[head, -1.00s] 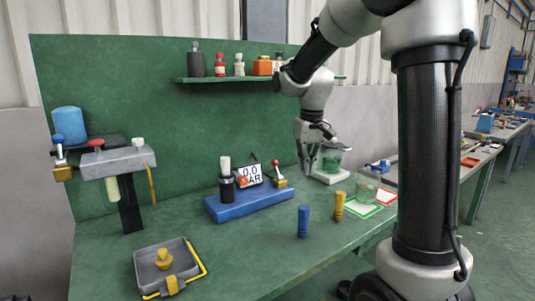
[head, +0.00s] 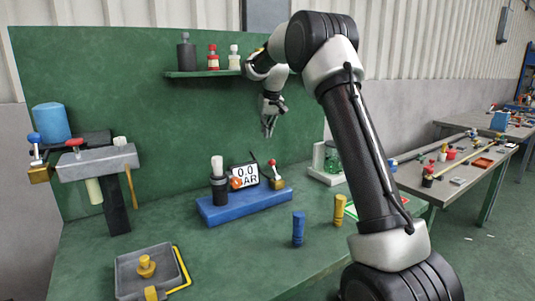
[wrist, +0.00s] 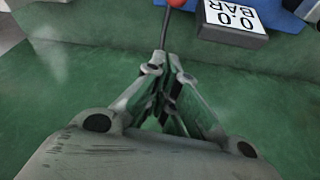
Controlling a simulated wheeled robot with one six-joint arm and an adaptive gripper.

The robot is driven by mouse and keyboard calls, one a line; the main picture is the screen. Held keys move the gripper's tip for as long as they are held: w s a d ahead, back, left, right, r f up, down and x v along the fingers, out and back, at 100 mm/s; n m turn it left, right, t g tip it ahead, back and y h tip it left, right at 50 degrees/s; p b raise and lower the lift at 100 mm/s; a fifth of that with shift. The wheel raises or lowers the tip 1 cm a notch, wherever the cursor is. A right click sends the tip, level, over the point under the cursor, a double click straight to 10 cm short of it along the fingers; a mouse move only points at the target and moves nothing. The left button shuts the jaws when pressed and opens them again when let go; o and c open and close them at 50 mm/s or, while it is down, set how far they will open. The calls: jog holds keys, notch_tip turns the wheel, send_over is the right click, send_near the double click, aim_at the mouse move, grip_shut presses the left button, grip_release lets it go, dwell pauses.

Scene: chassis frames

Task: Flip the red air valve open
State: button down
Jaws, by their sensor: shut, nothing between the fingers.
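The red air valve (head: 277,182) is a brass body with a lever ending in a red ball. It stands at the right end of the blue base (head: 246,205), next to the gauge reading 0.0 BAR (head: 243,177). Its lever tilts up and slightly left in the head view. My gripper (head: 268,132) is shut and empty, pointing down above the valve and apart from it in the head view. In the wrist view, the red ball (wrist: 177,3) and dark lever show at the top, just beyond my fingertips (wrist: 163,62). The brass body is not seen there.
A black cylinder with a white top (head: 218,183) stands on the base. A blue-handled valve (head: 36,160) is at far left. A grey tray (head: 135,264) and blue (head: 298,230) and yellow (head: 339,210) pegs stand in front. A shelf (head: 205,73) with bottles hangs behind.

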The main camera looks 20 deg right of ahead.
aim_at(273, 167)
jog(key=shift+f, duration=0.15)
notch_tip(273, 167, down, 9)
jog(key=s, duration=0.1)
dwell(0.5)
dwell(0.3)
jog(key=shift+s+d+t, duration=0.1)
jog(key=shift+s+t, duration=0.2)
jog(key=shift+t, duration=0.1)
